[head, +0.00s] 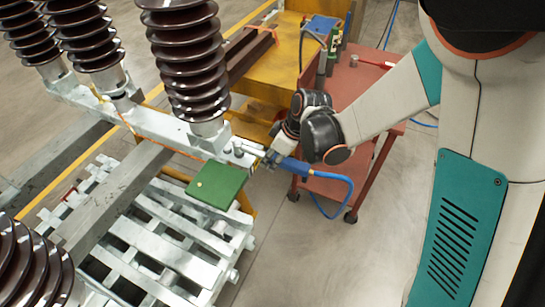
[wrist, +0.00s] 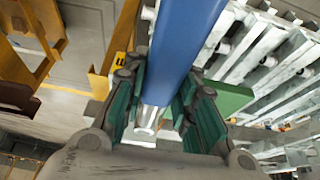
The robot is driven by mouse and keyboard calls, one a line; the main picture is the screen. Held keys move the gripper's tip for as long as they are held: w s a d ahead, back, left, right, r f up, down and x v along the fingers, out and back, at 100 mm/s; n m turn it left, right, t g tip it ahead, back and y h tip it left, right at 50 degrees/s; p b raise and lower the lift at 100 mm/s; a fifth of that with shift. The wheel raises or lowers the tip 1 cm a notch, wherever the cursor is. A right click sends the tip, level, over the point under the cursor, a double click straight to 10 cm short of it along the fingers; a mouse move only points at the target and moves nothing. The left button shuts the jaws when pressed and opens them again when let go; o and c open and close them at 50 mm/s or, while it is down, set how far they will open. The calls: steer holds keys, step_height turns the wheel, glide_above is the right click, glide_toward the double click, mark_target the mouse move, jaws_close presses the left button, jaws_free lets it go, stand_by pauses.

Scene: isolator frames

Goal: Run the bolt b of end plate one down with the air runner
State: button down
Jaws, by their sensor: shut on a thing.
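My gripper (head: 273,157) is shut on the blue air runner (head: 293,166), at the end of the frame beam. In the wrist view the green-padded fingers of my gripper (wrist: 162,108) lie on both sides of the runner's blue body (wrist: 185,45), and a silver nose shows between them. In the head view the runner lies roughly level, its nose end towards the silver beam end (head: 226,146) below the nearest brown insulator. Small silver bolt-like parts (head: 240,152) show there. I cannot tell which is bolt b, or whether the nose touches one.
Brown ribbed insulators (head: 187,60) stand on the beam. A red cart (head: 362,85) carries green-banded cylinders behind my arm. A blue hose (head: 345,192) hangs from the runner. Floor at the lower centre is clear.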

steer(key=shift+r+p, duration=2.4)
steer(key=shift+r, duration=1.15)
